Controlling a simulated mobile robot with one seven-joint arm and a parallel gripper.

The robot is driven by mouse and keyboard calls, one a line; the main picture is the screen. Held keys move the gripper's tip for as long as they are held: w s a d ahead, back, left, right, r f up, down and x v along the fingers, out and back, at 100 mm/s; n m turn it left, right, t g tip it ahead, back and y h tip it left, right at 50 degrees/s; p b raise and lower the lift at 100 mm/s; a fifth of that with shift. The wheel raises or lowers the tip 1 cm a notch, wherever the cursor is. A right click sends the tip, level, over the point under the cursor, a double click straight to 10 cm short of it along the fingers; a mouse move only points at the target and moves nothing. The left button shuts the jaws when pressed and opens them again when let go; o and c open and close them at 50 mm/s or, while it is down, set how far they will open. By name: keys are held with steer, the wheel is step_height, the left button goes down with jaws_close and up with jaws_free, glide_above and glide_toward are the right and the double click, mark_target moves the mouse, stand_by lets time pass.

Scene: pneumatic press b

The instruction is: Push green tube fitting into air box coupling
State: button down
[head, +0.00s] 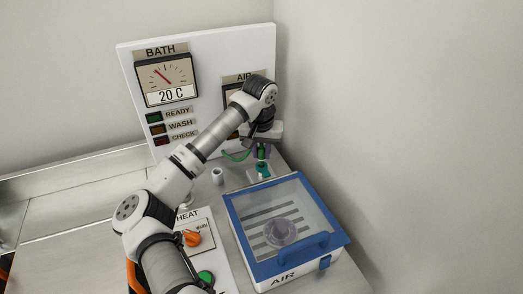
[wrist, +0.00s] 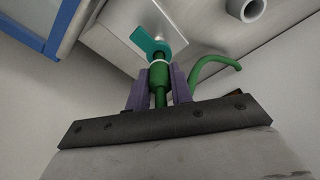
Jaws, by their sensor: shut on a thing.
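My gripper (wrist: 160,88) is shut on the green tube fitting (wrist: 158,74), which stands between its purple fingers. In the head view the green fitting (head: 262,154) shows below the wrist, behind the air box. A teal part (wrist: 155,45), which looks like the coupling, is straight ahead of the fitting in the wrist view. A white ring lies where the two meet; I cannot tell whether the fitting is seated. The teal part also shows in the head view (head: 262,171). The green tube (head: 238,156) curves off to the left of the gripper.
The air box (head: 238,225) has a blue-framed clear lid and stands in front of the gripper. A grey pipe stub (head: 217,176) stands to the left. The panel with BATH gauge (head: 167,80) rises close behind my arm. The HEAT panel (head: 208,237) is at front left.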

steer(key=shift+f+b, duration=0.95)
steer(key=shift+f, duration=0.05)
steer(key=c, duration=1.2)
jaws_free()
steer(key=shift+o, duration=0.2)
steer(key=shift+r, duration=0.1)
